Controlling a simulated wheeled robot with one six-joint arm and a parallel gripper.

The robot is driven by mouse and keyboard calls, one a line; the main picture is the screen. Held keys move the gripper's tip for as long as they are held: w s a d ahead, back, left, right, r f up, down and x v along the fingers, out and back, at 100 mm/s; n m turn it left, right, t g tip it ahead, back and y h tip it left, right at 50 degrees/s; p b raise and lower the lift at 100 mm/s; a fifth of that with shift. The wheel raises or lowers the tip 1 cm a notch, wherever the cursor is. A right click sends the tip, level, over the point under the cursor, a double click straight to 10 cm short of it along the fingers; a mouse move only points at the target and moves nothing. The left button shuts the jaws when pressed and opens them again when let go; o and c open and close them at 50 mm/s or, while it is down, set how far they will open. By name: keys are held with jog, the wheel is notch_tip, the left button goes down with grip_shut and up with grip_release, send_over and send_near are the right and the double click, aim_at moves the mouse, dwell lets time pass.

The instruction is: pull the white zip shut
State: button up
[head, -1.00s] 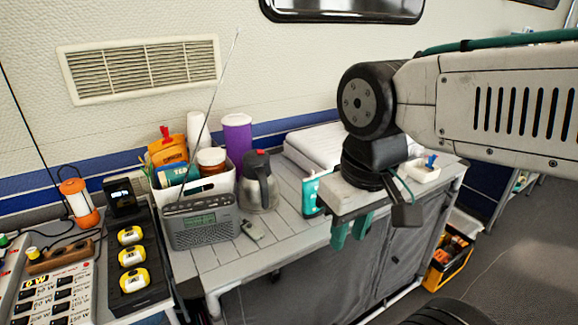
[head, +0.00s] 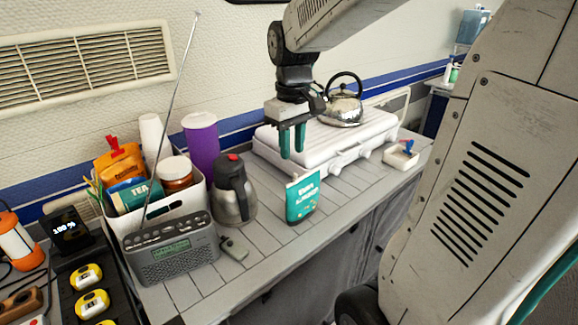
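I cannot clearly make out a white zip in the head view. The grey fabric front (head: 330,255) under the counter shows in part, with dark folds or seams, and my own arm covers its right part. My gripper (head: 292,155) points down with its two teal fingers apart and nothing visible between them. It is above the counter, in front of the white stove's left end and above and behind a teal packet (head: 303,198).
A white bin (head: 190,205) of jars and packets stands behind the radio.

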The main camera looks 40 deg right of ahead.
aim_at(296, 174)
jog(key=w+d+f, duration=0.2)
jog(key=d, duration=0.1)
jog(key=shift+w+d, duration=0.1)
jog(key=shift+w, duration=0.15)
jog(key=shift+f, duration=3.55)
grip_shut()
